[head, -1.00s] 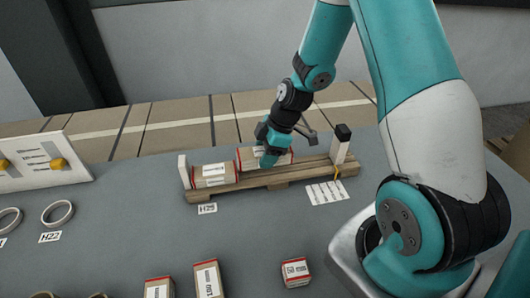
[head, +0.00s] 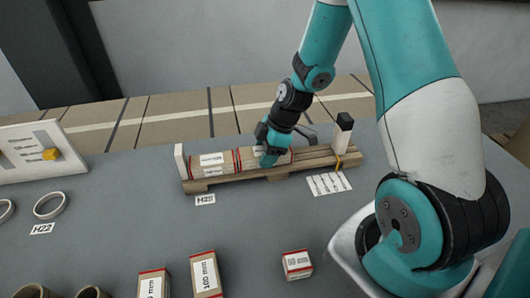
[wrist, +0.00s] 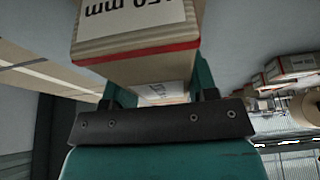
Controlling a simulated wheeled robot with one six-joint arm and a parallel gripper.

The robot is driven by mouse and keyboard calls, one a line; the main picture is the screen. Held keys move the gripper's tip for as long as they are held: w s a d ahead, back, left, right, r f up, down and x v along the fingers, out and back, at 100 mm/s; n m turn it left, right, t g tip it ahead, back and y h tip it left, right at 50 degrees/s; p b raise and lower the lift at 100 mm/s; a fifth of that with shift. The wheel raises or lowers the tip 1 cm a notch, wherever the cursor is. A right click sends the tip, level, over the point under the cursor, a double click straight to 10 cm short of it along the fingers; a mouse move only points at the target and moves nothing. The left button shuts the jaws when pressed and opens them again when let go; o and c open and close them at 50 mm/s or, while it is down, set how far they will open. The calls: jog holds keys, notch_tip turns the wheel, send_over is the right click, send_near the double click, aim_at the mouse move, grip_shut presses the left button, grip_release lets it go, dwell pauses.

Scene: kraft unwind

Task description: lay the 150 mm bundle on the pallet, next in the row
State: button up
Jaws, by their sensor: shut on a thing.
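The wooden pallet (head: 318,157) lies on the grey table, with bare slats to the right. One kraft bundle with red end bands (head: 210,163) lies at its left end, by the white end stop (head: 180,161). My gripper (head: 266,157) is shut on a second bundle (head: 247,162), in line with the first and at pallet height. Their ends look very close; I cannot tell if they touch, or if the held one rests on the slats. In the wrist view the held bundle (wrist: 140,45) has an upside-down label reading "50 mm", its start cut off.
A black-topped post (head: 343,136) stands at the pallet's right end. In front are a 100 mm bundle (head: 206,276), another beside it and a small box (head: 297,264). A white ring (head: 50,205) and a panel with a yellow slider (head: 25,157) are at left.

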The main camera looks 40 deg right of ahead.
jog(key=shift+f, duration=0.25)
jog(key=o, duration=1.3)
jog(key=shift+r, duration=0.1)
jog(key=b+v, duration=0.1)
jog(key=v, duration=1.6)
jog(key=shift+r, duration=0.15)
